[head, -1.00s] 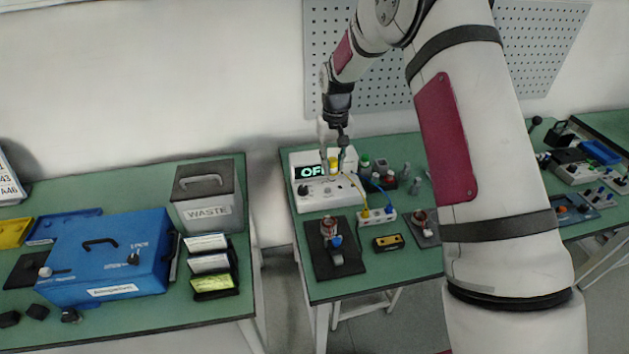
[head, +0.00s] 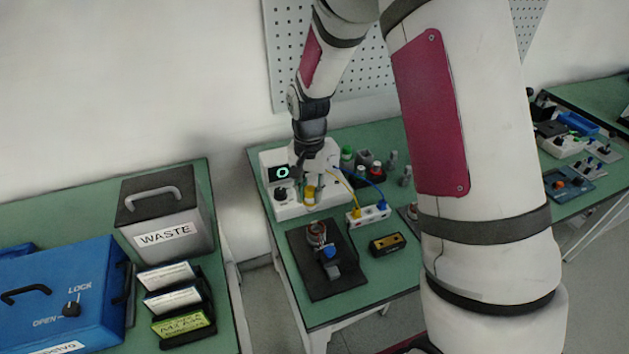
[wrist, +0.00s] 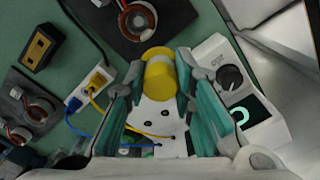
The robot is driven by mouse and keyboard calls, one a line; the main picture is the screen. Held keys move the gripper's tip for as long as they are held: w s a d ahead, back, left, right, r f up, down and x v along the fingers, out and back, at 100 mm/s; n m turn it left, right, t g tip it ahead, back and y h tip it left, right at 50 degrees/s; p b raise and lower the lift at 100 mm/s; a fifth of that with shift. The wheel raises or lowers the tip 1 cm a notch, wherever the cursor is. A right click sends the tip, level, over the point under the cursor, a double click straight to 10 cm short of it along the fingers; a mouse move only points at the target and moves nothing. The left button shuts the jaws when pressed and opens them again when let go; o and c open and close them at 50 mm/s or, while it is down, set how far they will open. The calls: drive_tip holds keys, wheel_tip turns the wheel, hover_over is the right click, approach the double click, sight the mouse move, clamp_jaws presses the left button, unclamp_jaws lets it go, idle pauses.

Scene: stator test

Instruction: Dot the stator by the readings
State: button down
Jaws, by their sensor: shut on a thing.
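My gripper (head: 308,180) is at the white meter (head: 292,208), closed around a yellow-topped cylinder (wrist: 160,78), which also shows below the fingers in the head view (head: 310,194). I cannot tell whether the cylinder touches the meter. A dark knob (wrist: 230,77) is beside the display in the wrist view. A copper-wound stator (head: 317,234) sits on a black mat (head: 307,270) in front, with a blue part beside it. Another stator (wrist: 37,107) sits on a second mat.
A white socket block (head: 368,214) has yellow and blue leads plugged in. A black-and-yellow box (head: 387,244) lies in front of it. Green-capped (head: 347,154) and red-capped (head: 376,168) containers stand behind. A waste bin (head: 165,215) and blue box (head: 65,295) are on the left table.

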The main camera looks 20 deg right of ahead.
sight(313, 204)
drive_tip(key=r+m, duration=0.1)
drive_tip(key=m, duration=0.1)
drive_tip(key=s+r+m+p, duration=0.1)
drive_tip(key=m, duration=0.1)
drive_tip(key=r+m+p, duration=0.1)
drive_tip(key=m, duration=0.1)
drive_tip(key=shift+s+m, duration=0.3)
drive_tip(key=shift+s, duration=0.05)
drive_tip(key=shift+s+f+m, duration=0.2)
drive_tip(key=shift+f+m, duration=0.6)
drive_tip(key=shift+m, duration=0.55)
drive_tip(key=shift+s+f+m, duration=0.2)
drive_tip(key=shift+f+m, duration=0.55)
drive_tip(key=shift+m, duration=0.6)
drive_tip(key=shift+f+b, duration=0.45)
drive_tip(key=shift+f, duration=0.2)
drive_tip(key=shift+r+p, duration=1.1)
drive_tip(key=shift+r, duration=1.9)
